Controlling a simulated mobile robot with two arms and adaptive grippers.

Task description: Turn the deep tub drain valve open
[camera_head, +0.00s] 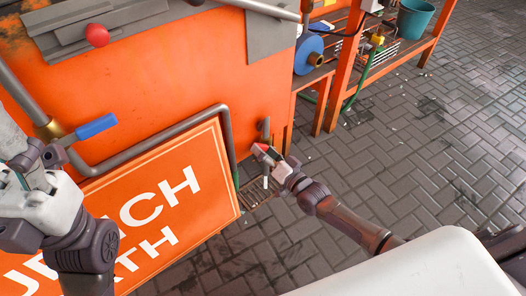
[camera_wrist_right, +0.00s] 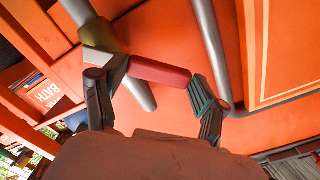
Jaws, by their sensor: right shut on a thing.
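A drain valve with a red lever handle (camera_wrist_right: 160,72) and a brass body (camera_wrist_right: 104,36) sits on a grey pipe low on the orange tub wall in the right wrist view. My right gripper (camera_wrist_right: 158,80) is shut on the red handle, with one finger near each end of it. In the head view my right gripper (camera_head: 267,156) is at the tub's lower right corner, and the handle is largely hidden by it. My left gripper (camera_head: 32,168) is at the left edge, close to the tub's front; its fingers are unclear.
A second valve with a blue lever (camera_head: 97,126) is on the pipe at left. An orange sign (camera_head: 110,243) leans in front of the tub (camera_head: 170,70). An orange rack (camera_head: 346,60) with a blue reel (camera_head: 308,52) and teal bucket (camera_head: 415,18) stands behind. Paved floor is open at right.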

